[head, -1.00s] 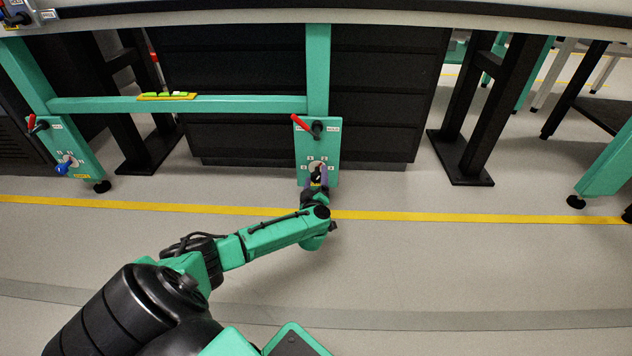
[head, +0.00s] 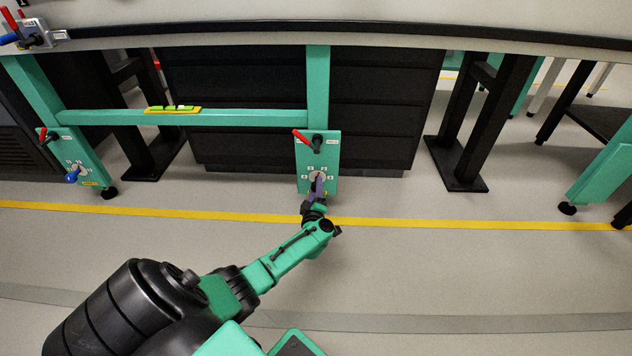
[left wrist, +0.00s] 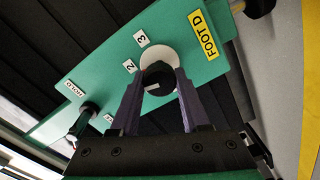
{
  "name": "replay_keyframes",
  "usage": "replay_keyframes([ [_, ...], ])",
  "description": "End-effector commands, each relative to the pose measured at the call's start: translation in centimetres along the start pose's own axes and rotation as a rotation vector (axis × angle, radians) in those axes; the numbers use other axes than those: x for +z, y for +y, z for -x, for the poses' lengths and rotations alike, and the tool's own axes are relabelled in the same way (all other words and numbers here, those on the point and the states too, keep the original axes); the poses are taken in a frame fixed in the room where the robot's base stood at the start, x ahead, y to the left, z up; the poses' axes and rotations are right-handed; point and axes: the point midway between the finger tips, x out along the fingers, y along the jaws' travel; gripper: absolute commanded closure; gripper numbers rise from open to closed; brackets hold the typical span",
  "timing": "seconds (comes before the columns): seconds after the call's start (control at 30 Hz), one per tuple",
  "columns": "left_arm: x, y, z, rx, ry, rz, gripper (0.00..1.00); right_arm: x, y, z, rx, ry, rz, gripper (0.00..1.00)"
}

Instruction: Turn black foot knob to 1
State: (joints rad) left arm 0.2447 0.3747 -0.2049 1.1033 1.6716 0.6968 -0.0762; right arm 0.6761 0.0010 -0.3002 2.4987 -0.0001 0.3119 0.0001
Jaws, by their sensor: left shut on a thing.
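The black foot knob (left wrist: 158,78) sits on a white round dial on the green foot panel (left wrist: 200,65), with a yellow "FOOT D" label beside it. Number labels 2 and 3 show near the dial; another, closer to the lever, is partly hidden. My left gripper (left wrist: 157,90) has its two purple fingers on either side of the knob, shut on it. In the head view the left gripper (head: 317,187) reaches the lower part of the panel (head: 330,158) and covers most of the knob. Which number the knob points to cannot be told. My right gripper is not in view.
A red-handled lever (head: 302,136) sits above the knob on the same panel. Another green foot with a blue knob (head: 72,177) stands at left. Black drawers (head: 240,110) are behind.

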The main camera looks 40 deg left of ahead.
Motion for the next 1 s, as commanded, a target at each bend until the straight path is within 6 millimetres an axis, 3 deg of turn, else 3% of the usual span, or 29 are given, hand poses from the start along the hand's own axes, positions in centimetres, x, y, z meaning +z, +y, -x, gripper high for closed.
replay_keyframes([
  [0.6,0.3,-0.4,0.1,-0.001,-0.001,0.554,1.00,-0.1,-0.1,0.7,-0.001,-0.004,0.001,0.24],
  [1.0,0.2,-0.4,0.1,-0.001,-0.002,0.731,1.00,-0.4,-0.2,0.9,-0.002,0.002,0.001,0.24],
])
